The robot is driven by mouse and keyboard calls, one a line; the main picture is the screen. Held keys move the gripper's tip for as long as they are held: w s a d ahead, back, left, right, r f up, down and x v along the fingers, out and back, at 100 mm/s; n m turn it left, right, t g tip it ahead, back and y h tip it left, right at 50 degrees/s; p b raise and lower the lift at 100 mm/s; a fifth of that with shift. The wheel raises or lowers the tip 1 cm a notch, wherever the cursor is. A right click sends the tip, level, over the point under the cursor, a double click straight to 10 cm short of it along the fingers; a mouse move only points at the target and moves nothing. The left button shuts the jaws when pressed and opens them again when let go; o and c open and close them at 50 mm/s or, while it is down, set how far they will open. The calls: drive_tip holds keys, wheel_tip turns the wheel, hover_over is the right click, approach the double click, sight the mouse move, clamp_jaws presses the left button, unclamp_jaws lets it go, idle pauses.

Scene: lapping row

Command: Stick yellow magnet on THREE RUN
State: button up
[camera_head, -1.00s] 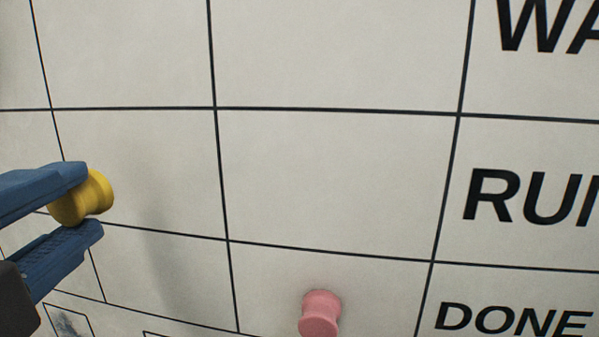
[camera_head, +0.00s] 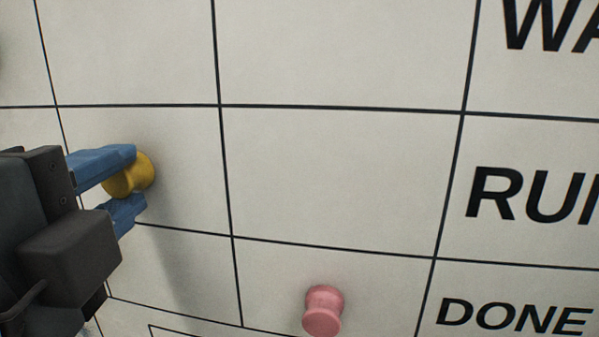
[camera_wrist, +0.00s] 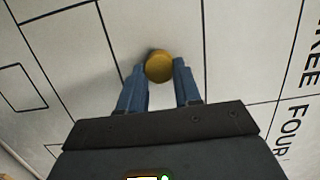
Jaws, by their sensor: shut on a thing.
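A yellow magnet (camera_head: 131,174) is between the blue fingers of my gripper (camera_head: 125,185), at the left of the head view. My gripper is shut on it. The magnet also shows in the wrist view (camera_wrist: 159,67), at the fingertips (camera_wrist: 159,75). It is in front of a cell in the row lettered RUN (camera_head: 530,195), in the second column left of that lettering. Its far face is at or very near the board; I cannot tell if it touches. The column heading THREE shows only in part in the wrist view (camera_wrist: 306,50).
A pink magnet (camera_head: 323,311) sits on the white gridded board (camera_head: 330,170) in the DONE row, below and right of my gripper. The cell right of the yellow magnet is bare. FOUR (camera_wrist: 290,130) is lettered at the wrist view's right.

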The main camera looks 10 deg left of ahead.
idle(0.4)
drive_tip(key=o, duration=1.1)
